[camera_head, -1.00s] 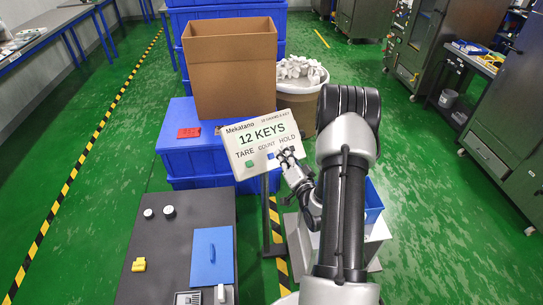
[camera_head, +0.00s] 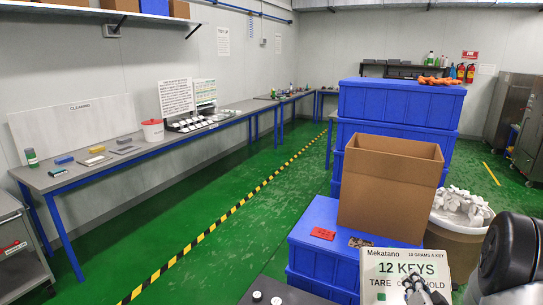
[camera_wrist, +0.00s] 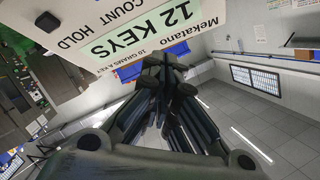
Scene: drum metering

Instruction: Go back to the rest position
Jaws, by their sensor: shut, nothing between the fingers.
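My gripper (camera_head: 418,286) is low at the right of the head view, in front of the white display panel (camera_head: 376,268). The panel reads "Mekatano", "12 KEYS", "TARE", "COUNT" and "HOLD", and the fingers cover part of the word "COUNT". In the wrist view the dark fingers of my gripper (camera_wrist: 172,90) are closed together and empty. The panel (camera_wrist: 92,12) shows upside down close beside them there. I cannot tell whether the fingertips touch it.
An open cardboard box (camera_head: 385,200) stands on blue crates (camera_head: 400,105). A tub of white parts (camera_head: 460,225) is right of it. A long wall bench (camera_head: 150,150) runs along the left. Green floor (camera_head: 215,215) with a striped line lies clear between.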

